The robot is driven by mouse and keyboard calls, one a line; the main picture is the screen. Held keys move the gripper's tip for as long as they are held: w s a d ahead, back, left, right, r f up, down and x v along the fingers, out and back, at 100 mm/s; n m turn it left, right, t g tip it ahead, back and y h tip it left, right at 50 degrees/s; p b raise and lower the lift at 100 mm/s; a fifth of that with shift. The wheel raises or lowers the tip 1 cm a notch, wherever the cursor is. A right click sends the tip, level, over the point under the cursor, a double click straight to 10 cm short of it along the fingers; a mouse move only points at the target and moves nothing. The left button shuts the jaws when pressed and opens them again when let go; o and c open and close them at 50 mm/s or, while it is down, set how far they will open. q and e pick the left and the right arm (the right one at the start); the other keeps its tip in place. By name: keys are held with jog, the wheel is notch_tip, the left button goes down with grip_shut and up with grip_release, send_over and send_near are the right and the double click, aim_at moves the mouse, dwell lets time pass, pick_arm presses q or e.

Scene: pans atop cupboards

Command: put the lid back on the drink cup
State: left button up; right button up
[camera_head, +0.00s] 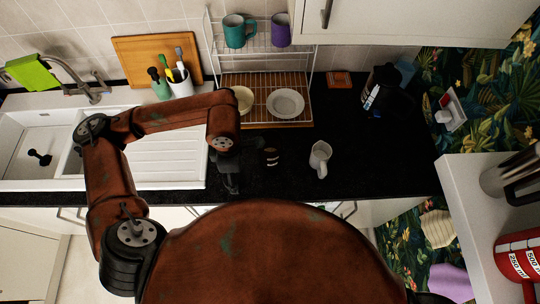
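My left arm comes in from the left and bends over the counter. Its dark gripper (230,182) points down near the counter's front edge, and I cannot tell whether its fingers are open or shut. A white jug-like vessel (320,158) with a handle stands upright further right. I cannot make out a separate lid. My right gripper is not in view.
A wire rack (262,65) at the back holds a teal mug (238,30), a purple mug (281,29) and a white plate (286,103). A utensil pot (181,84) stands left of it, by the sink (40,130). A dark kettle-like object (385,92) is at back right. The black counter (375,160) is clear right of the jug.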

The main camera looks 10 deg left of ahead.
pick_arm(q)
jog(key=w+a+f+m+b, duration=0.2)
jog(key=w+m, duration=0.7)
jog(key=m, duration=1.1)
jog(key=shift+w+a+m, duration=0.3)
jog(key=shift+a, duration=0.4)
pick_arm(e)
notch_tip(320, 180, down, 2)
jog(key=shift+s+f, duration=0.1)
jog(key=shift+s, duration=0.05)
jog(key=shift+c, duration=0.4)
